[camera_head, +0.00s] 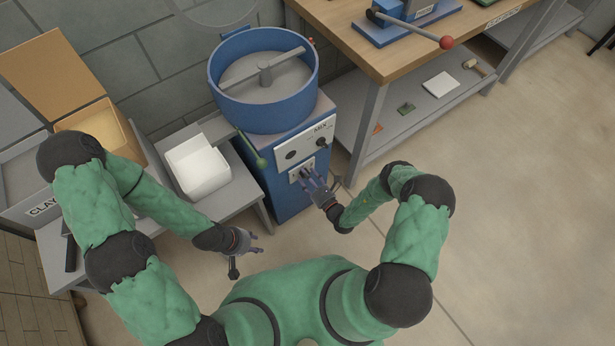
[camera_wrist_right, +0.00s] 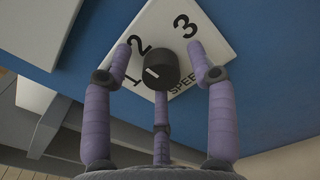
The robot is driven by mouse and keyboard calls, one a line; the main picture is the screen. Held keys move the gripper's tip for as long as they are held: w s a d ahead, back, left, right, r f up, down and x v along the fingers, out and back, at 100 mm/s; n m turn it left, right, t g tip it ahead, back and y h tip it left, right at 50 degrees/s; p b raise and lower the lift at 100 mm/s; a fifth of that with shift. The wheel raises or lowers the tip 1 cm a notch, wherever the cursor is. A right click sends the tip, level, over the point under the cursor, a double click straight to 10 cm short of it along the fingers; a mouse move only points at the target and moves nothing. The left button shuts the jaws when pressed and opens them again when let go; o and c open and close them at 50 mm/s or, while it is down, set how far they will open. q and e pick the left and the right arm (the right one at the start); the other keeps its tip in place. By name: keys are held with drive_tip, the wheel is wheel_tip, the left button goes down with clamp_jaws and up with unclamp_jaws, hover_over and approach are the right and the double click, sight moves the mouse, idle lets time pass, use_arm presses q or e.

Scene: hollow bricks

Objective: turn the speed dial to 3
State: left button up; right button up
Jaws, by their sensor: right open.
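The speed dial (camera_wrist_right: 161,70) is a round black knob on a white plate (camera_wrist_right: 195,55) marked 1, 2, 3 and SPEED. Its short white mark sits on the side of the knob nearest the 1. The plate also shows in the head view (camera_head: 301,171), on the front of the blue mixer. My right gripper (camera_wrist_right: 163,62) is open, its purple fingers spread on both sides of the dial, with a third finger below it. Whether any finger touches the knob I cannot tell. My left gripper (camera_head: 256,242) is open and empty, low in front of the bench.
The blue mixer (camera_head: 282,201) carries a round drum (camera_head: 265,118) and a green-knobbed lever (camera_head: 262,162). The MIX panel (camera_head: 305,144) with two black knobs is above the plate. A white bin (camera_head: 198,168) stands left; a wooden workbench (camera_head: 350,40) stands right. Floor is open at right.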

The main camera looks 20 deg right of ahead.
drive_tip(key=shift+c, duration=0.3)
drive_tip(key=c, duration=1.1)
drive_tip(key=shift+m, duration=0.3)
drive_tip(key=m, duration=0.3)
drive_tip(key=m+b, duration=0.1)
drive_tip(key=m, duration=0.2)
drive_tip(key=m+b, duration=0.1)
drive_tip(key=m, duration=0.2)
drive_tip(key=shift+w+d, duration=0.2)
drive_tip(key=shift+d, duration=0.05)
drive_tip(key=shift+w+d+r+m, duration=0.1)
drive_tip(key=shift+m, duration=0.2)
drive_tip(key=o, duration=1.2)
drive_tip(key=shift+c, duration=0.2)
